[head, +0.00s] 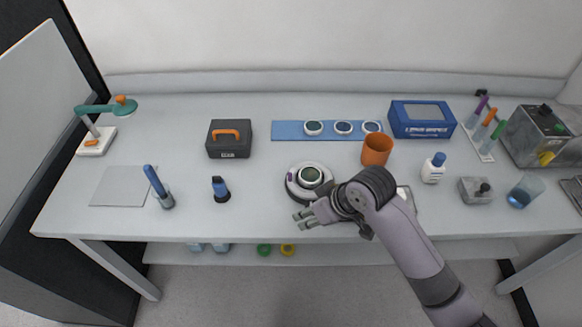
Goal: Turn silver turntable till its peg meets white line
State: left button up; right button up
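The silver turntable (292,192) stands near the front middle of the table, with a dark green, white-rimmed disc (311,175) on top. A small purple piece (290,176) shows at its left side; it may be the peg. I cannot make out the white line at this size. My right gripper (302,218) is just in front of the turntable, its fingers pointing left. The fingertips look parted with nothing between them. My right arm hides the area right of the turntable. My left gripper is out of view.
An orange cup (377,150) stands right behind my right wrist. A blue mat (290,131) with several round discs lies behind the turntable. Table between bottle and turntable is clear.

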jog(key=w+a+r+n, duration=0.1)
jog(key=w+r+n, duration=0.1)
jog(key=w+r, duration=0.45)
jog(key=h, duration=0.1)
send_near(290, 174)
jog(key=shift+g, duration=0.3)
jog(key=p+x, duration=0.1)
jog(key=x, duration=0.2)
jog(key=p+x, duration=0.2)
jog(key=x, duration=0.2)
jog(key=shift+w, duration=0.25)
jog(key=shift+x, duration=0.9)
jog(key=shift+c, duration=0.3)
grip_shut()
